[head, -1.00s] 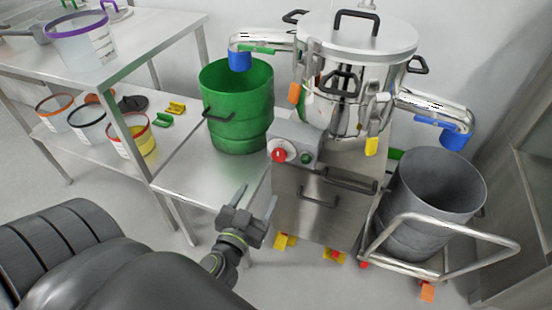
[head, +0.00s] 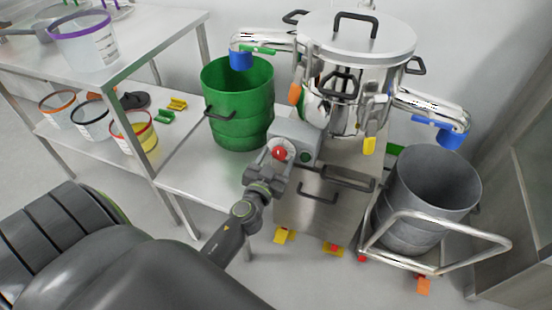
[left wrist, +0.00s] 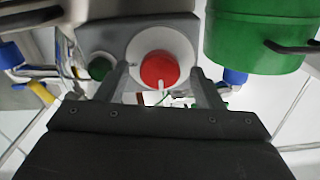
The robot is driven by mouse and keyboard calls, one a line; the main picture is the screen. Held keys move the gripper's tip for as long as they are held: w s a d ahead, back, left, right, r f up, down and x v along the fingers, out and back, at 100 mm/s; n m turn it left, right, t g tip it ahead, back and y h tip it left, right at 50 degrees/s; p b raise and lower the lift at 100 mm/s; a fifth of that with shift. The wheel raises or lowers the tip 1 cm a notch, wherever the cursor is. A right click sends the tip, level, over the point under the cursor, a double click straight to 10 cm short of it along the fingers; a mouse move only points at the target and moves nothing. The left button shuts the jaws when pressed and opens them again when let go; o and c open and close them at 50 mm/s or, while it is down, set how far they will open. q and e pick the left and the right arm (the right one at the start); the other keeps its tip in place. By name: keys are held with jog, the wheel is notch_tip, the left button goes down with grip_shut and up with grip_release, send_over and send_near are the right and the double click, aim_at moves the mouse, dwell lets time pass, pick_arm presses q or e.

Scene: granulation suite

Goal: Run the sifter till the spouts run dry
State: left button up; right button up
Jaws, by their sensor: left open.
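The steel sifter (head: 340,75) stands at centre right with its lid on. Its left spout (head: 241,60) has a blue end over the green bucket (head: 240,128); its right blue-ended spout (head: 451,138) is above the grey drum (head: 420,215). No flowing powder is discernible. The grey control box (head: 293,133) carries a red knob (head: 279,153) and a green button (head: 305,156). My left gripper (head: 270,163) is open just in front of the red knob. In the left wrist view the red knob (left wrist: 160,70) appears between the open fingers (left wrist: 162,88); contact cannot be told.
The green bucket stands on a low steel table (head: 185,170) beside the sifter. The grey drum sits on a tubular trolley (head: 480,235) at right. A shelf (head: 95,140) at left holds several small tubs. Open floor lies in front.

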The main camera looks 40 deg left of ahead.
pick_arm(q)
jog(key=c, duration=1)
jog(key=shift+o, duration=0.2)
